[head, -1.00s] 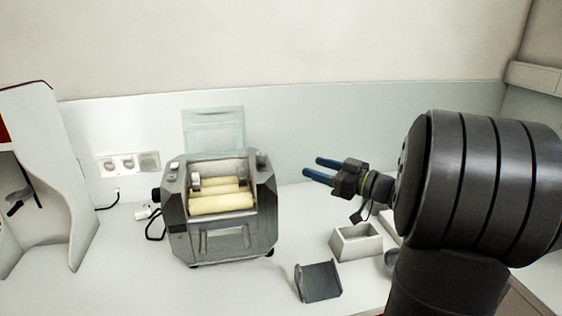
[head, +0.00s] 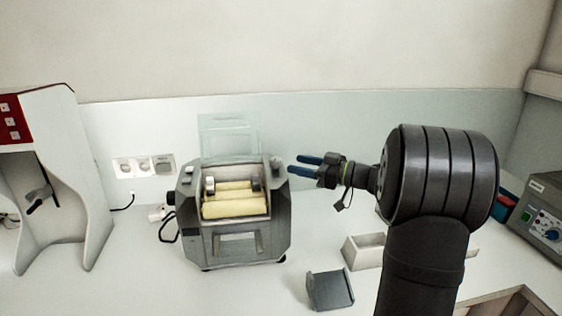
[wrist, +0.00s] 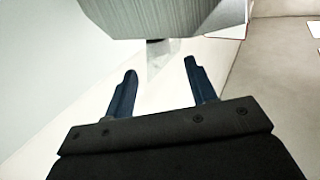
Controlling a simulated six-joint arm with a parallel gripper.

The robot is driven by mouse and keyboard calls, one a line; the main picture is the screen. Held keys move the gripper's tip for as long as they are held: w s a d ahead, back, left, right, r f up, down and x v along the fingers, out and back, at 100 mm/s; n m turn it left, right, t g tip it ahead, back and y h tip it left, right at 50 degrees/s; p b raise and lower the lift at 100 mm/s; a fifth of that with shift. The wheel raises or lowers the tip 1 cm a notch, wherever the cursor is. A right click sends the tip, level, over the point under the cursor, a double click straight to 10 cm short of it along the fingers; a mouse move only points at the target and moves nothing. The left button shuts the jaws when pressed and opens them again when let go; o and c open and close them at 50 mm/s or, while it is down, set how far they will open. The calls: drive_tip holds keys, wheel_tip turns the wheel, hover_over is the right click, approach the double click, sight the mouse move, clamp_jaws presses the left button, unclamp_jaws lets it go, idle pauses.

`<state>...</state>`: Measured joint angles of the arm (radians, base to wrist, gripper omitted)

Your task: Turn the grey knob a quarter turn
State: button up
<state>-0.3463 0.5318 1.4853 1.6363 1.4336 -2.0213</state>
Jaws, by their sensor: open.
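The grey mill (head: 236,240) stands on the counter, with pale yellow rollers (head: 235,208) in its open top. A small grey knob (head: 277,163) sits on its top right corner, and a similar grey knob (head: 188,168) on its top left corner. I cannot tell which one the task means. My gripper (head: 293,165) is open and empty, its blue fingers pointing left, just right of the right knob and apparently apart from it. In the wrist view the open fingers (wrist: 159,82) have nothing between them. A large grey shape (wrist: 150,18) fills the top there; I cannot tell which part it is.
A clear raised lid (head: 229,135) stands behind the rollers. A white open box (head: 362,252) and a dark grey tray (head: 330,290) lie right of the mill. A white machine (head: 85,190) stands at left, a grey control box (head: 540,220) at right. The front left counter is clear.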

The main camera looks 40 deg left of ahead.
sight(276, 163)
drive_tip(key=a, duration=0.3)
drive_tip(key=s+a, duration=0.1)
drive_tip(key=a, duration=0.2)
drive_tip(key=shift+s+a, duration=0.1)
drive_tip(key=shift+s, duration=0.05)
drive_tip(key=shift+c, duration=0.2)
